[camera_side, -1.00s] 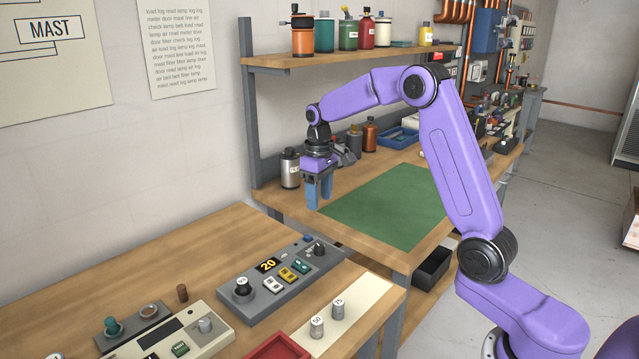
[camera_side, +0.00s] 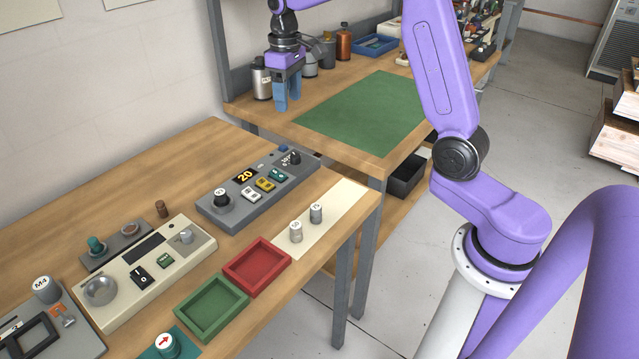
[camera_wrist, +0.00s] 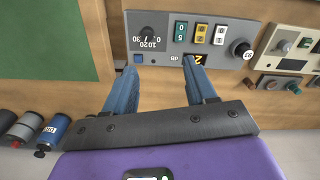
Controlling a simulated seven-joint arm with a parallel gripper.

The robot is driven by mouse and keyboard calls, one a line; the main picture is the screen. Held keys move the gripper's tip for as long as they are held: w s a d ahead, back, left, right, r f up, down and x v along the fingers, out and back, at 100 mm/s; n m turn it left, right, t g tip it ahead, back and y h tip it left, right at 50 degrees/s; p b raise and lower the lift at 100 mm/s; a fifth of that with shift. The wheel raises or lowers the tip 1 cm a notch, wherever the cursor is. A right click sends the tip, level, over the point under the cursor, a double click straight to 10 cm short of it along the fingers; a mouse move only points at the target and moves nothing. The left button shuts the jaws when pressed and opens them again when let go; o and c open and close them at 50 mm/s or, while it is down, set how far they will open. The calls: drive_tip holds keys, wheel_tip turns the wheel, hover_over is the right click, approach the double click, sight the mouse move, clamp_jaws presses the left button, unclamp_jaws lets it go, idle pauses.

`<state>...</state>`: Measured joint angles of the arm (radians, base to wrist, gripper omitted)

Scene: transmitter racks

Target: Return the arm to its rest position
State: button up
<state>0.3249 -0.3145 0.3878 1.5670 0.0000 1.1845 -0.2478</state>
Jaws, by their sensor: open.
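My gripper (camera_side: 288,92) has blue fingers that point down in the side view. It hangs above the far bench, at the left edge of the green mat (camera_side: 362,110). In the wrist view my gripper (camera_wrist: 158,75) shows two blue fingers spread apart with nothing between them. It touches no object that I can see. The grey panel (camera_wrist: 155,58) with the yellow 20 display lies beyond the fingertips; in the side view this grey panel (camera_side: 215,212) sits on the near bench.
A silver canister (camera_side: 262,80) stands just left of my gripper. Red tray (camera_side: 258,283), green tray (camera_side: 186,318) and cream panel (camera_side: 95,318) sit on the near bench. Two small knobbed cylinders stand on a pale strip (camera_side: 345,205). The green mat is bare.

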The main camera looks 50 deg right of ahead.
drive_tip(key=s+a+n, duration=0.5)
drive_tip(key=s+a, duration=0.7)
drive_tip(key=s, duration=0.3)
drive_tip(key=s+d+f+n, duration=0.1)
drive_tip(key=s+n, duration=0.1)
drive_tip(key=s, duration=0.8)
drive_tip(key=s+d+f+n, duration=0.1)
drive_tip(key=s+f+n, duration=0.1)
drive_tip(key=s, duration=0.8)
drive_tip(key=shift+s+f+n, duration=0.2)
drive_tip(key=shift+s+n, duration=0.2)
